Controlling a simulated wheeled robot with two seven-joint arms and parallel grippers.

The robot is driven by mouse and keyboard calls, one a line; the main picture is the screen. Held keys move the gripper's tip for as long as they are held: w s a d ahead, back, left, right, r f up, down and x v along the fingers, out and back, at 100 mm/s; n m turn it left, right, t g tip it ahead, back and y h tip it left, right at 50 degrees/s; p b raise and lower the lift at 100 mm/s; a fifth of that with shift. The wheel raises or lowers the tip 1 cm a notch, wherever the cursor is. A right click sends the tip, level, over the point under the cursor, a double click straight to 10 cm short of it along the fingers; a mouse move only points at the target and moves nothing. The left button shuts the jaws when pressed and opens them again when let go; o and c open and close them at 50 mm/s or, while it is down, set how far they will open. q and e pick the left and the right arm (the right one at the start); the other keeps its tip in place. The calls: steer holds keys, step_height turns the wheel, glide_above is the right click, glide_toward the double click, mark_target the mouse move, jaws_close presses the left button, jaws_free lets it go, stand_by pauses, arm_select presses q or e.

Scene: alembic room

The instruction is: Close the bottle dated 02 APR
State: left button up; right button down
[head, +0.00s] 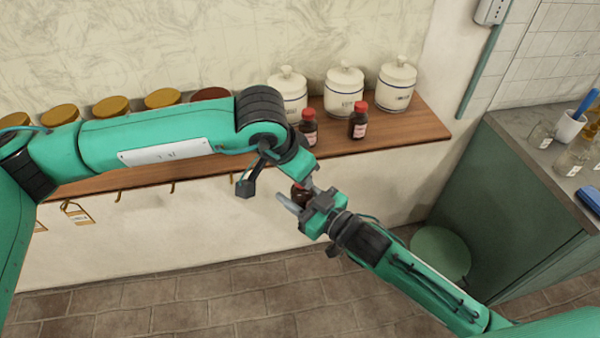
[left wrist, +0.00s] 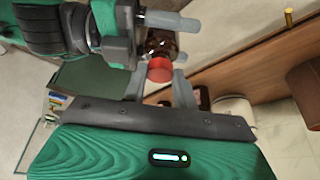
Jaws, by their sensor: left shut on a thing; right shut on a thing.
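A brown bottle (head: 299,193) is held in the air in front of the shelf, mostly hidden between my grippers. In the left wrist view the brown bottle (left wrist: 160,43) has a red cap (left wrist: 159,69) at its mouth end. My right gripper (head: 303,200) is shut on the bottle's body. My left gripper (left wrist: 160,76) is shut on the red cap, one finger on each side. Whether the cap is seated tight cannot be told. No date can be read on the held bottle.
Two brown bottles with red caps, one (head: 308,128) and another (head: 358,122), stand on the wooden shelf (head: 425,128). White lidded jars (head: 344,90) stand behind them. A counter (head: 530,145) with glassware is at the right, a green round stool (head: 440,250) below.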

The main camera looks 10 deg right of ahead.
arm_select(q)
steer(key=m, duration=0.1)
steer(key=m+g, duration=0.1)
steer(key=m, duration=0.1)
steer(key=shift+w+a+m+h, duration=0.1)
steer(key=shift+w+m+h, duration=0.1)
steer(key=shift+m+h, duration=0.15)
steer(key=o, duration=0.9)
steer(key=shift+r, duration=0.1)
steer(key=shift+r, duration=2.2)
steer(key=shift+c, duration=0.2)
